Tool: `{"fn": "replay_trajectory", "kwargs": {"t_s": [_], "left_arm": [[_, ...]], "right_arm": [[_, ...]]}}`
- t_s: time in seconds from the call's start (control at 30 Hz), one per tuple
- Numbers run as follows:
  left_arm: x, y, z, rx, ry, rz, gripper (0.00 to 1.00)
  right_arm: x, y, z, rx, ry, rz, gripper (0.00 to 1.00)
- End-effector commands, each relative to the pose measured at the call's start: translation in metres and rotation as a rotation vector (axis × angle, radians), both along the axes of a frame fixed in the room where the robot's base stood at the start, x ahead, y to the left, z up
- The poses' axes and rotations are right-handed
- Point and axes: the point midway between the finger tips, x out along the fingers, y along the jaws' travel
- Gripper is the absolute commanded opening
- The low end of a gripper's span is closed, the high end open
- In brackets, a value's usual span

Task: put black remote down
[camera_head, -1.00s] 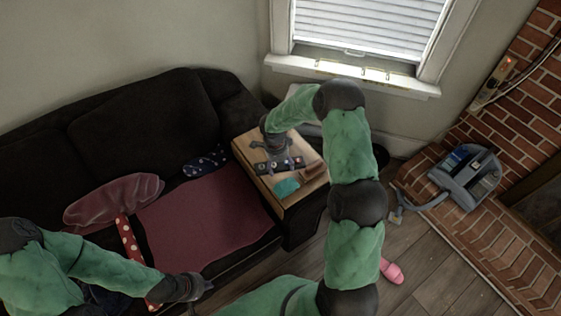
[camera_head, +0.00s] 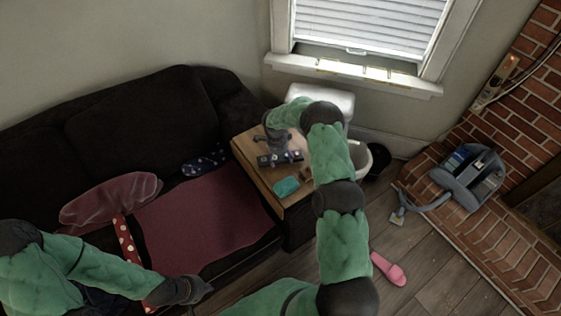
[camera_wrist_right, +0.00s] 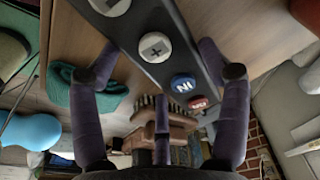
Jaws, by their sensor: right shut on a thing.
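The black remote (camera_head: 284,158), a long dark bar with coloured round buttons, is over the wooden side table (camera_head: 249,159). My right gripper (camera_head: 277,151) is shut on it from above. In the right wrist view the remote (camera_wrist_right: 165,60) runs between the purple-grey fingers (camera_wrist_right: 160,95), its large buttons showing. I cannot tell whether its underside touches the tabletop. My left gripper (camera_head: 200,289) is in front of the sofa, away from the table; its fingers are too small to tell open from shut.
A teal cloth (camera_head: 286,186) lies on the table near the remote, and a brown brush (camera_wrist_right: 165,112) is close by. The dark sofa (camera_head: 140,120) with a maroon blanket (camera_head: 205,220) stands left. A white bin (camera_head: 361,160) is behind my right arm.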

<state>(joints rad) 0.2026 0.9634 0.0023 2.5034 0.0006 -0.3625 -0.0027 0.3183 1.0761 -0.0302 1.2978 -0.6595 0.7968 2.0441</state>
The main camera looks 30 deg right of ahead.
Motion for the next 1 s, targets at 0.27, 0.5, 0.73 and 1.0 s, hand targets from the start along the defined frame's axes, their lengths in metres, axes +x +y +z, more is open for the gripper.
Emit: {"fn": "replay_trajectory", "kwargs": {"t_s": [0.27, 0.5, 0.73, 1.0], "left_arm": [[-0.0001, -0.0001, -0.0068, 0.0, 0.0, 0.0, 0.0], [-0.0001, -0.0001, -0.0108, 0.0, 0.0, 0.0, 0.0], [0.0, 0.0, -0.0098, 0.0, 0.0, 0.0, 0.0], [-0.0001, 0.0, -0.0089, 0.0, 0.0, 0.0, 0.0]], "right_arm": [[-0.0003, 0.0005, -0.0177, 0.0, 0.0, 0.0, 0.32], [-0.0006, 0.0007, -0.0215, 0.0, 0.001, 0.001, 0.32], [-0.001, 0.001, -0.0207, 0.001, 0.002, 0.001, 1.0], [-0.001, 0.0009, -0.02, 0.001, 0.002, 0.001, 1.0]]}}
